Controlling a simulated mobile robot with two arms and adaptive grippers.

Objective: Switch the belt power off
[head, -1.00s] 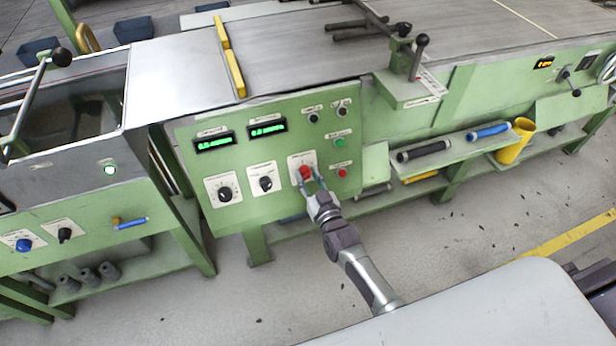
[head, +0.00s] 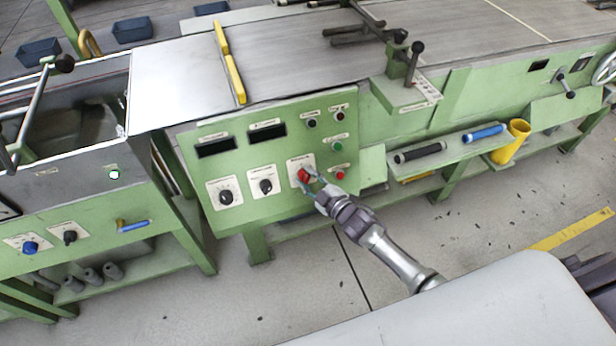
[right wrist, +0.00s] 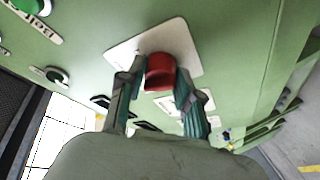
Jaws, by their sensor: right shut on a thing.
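The red rotary switch (head: 303,175) sits on a white plate at the lower right of the green control panel (head: 285,205). My right gripper (head: 309,183) reaches it from below right and is shut on its knob. In the right wrist view the red knob (right wrist: 160,72) lies between the two fingers (right wrist: 155,90), which touch its sides. The knob looks turned at a slant. The two panel displays (head: 216,146) are dark. My left gripper is not in view.
Two black knobs (head: 226,196) sit left of the switch. Green and red buttons (head: 339,174) are close on its right. A shelf (head: 440,155) with black and blue rollers and a yellow cup (head: 511,140) juts out further right.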

